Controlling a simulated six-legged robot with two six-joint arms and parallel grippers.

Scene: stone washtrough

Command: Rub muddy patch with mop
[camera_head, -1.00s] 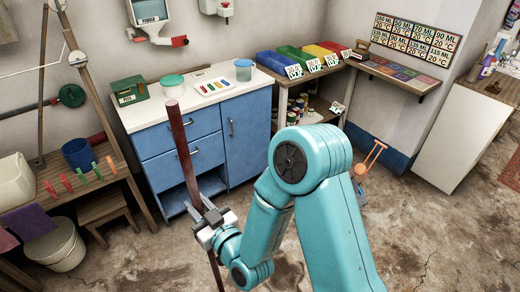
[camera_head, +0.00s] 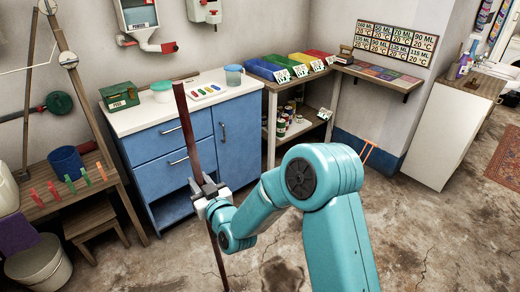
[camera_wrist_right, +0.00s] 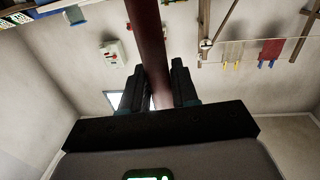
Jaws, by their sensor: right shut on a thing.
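My right gripper (camera_head: 208,194) is shut around a long dark red handle (camera_head: 190,130), likely the mop's. The handle stands nearly upright, tilted slightly, in front of the blue cabinet. In the right wrist view the handle (camera_wrist_right: 147,45) runs up between the two black fingers (camera_wrist_right: 158,88). The mop's head is below the picture's lower edge and hidden. The floor (camera_head: 285,270) shows brown stains, several of them dark; I cannot tell which one is the muddy patch. My left gripper is not in view.
A blue cabinet (camera_head: 170,150) with a white top stands behind the handle. A wooden stool (camera_head: 93,222) and a white bucket (camera_head: 38,262) are at the left. A white cabinet (camera_head: 448,135) stands at the right. The floor between is open.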

